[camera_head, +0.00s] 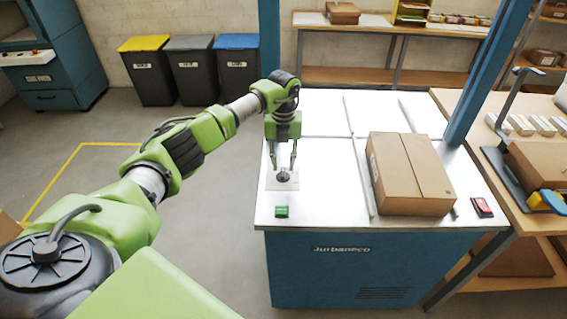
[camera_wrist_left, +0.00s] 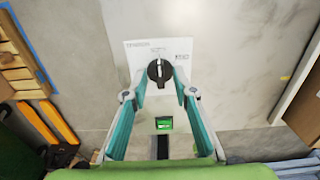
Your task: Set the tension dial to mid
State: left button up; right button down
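The tension dial (camera_head: 283,176) is a dark round knob on a pale label plate (camera_head: 272,184) at the left of the machine's top. In the left wrist view the dial (camera_wrist_left: 160,72) shows a white pointer line running roughly up and down the picture. The plate (camera_wrist_left: 140,52) carries the word TENSION at upper left and other small print at right. My left gripper (camera_head: 283,164) points down just above the dial. In the left wrist view its fingers (camera_wrist_left: 158,92) are apart, one to each side of the dial, with nothing between them clearly gripped. My right gripper is not in view.
A green button (camera_head: 282,211) sits in front of the dial, and a red switch (camera_head: 482,207) at the right corner. A cardboard box (camera_head: 410,172) lies on the machine top (camera_head: 325,205), right of a thin rail (camera_head: 357,165). A blue post (camera_head: 484,75) stands at the right.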

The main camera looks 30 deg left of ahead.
pick_arm(q)
jog(key=shift+f, duration=1.05)
grip_shut()
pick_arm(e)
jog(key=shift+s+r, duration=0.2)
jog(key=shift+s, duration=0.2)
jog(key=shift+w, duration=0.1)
